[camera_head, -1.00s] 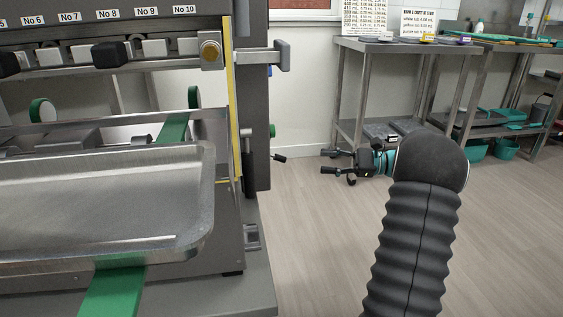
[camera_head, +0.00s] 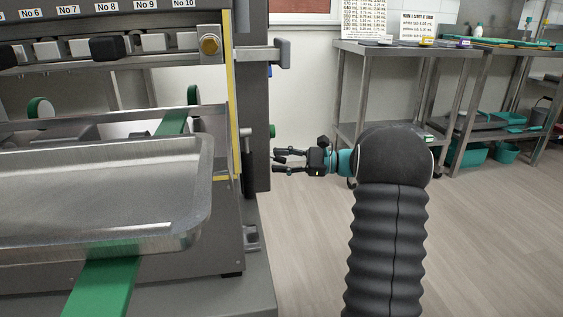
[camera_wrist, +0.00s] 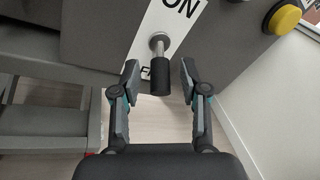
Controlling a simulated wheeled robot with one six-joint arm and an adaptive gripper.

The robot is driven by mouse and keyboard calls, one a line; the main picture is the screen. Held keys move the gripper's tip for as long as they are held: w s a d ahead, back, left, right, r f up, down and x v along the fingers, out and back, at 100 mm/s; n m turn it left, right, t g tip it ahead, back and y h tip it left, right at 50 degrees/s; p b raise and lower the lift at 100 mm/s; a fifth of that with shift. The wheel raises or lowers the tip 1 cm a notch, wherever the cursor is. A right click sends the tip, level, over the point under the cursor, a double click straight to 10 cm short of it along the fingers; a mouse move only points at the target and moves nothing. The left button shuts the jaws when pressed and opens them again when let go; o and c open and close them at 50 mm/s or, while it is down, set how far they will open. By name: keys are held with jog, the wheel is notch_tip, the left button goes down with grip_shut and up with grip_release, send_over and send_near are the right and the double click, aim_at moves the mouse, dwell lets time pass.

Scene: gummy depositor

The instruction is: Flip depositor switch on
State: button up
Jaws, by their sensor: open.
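The depositor (camera_head: 258,90) is the large grey machine at the left in the head view. Its switch (camera_wrist: 160,75) is a black-tipped metal lever on a white plate (camera_wrist: 172,38) in the wrist view. "ON" shows at the plate's top, and the lever points down towards a partly hidden label at the bottom. My gripper (camera_wrist: 160,78) is open, with one finger on each side of the black tip and no clear contact. In the head view my gripper (camera_head: 280,162) points left at the machine's right side, where the switch is hidden.
A yellow round button (camera_wrist: 284,20) is on the same panel, right of the switch. A metal tray (camera_head: 205,195) sits on the depositor's front. Steel tables (camera_head: 405,48) stand along the back wall. The floor right of the machine is clear.

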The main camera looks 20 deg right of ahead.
jog(key=shift+a, duration=0.1)
grip_shut()
jog(key=shift+r+p, duration=0.15)
jog(key=shift+p, duration=0.15)
jog(key=shift+r+g+h+p, duration=0.45)
jog(key=shift+h+p, duration=0.25)
jog(key=shift+p, duration=0.5)
jog(key=h+p, duration=0.1)
jog(key=r+n+h+p, duration=0.1)
jog(key=p, duration=0.1)
jog(key=shift+d+g, duration=0.2)
jog(key=shift+g, duration=0.15)
jog(key=h+p, duration=0.2)
jog(key=r+g+h+p, duration=0.1)
jog(key=h+p, duration=0.1)
jog(key=shift+r+n+p, duration=0.1)
jog(key=shift+n+p, duration=0.25)
jog(key=shift+n, duration=0.05)
jog(key=shift+a+r+g+h+p, duration=0.15)
jog(key=shift+g+h+p, duration=0.15)
jog(key=shift+h+p, duration=0.55)
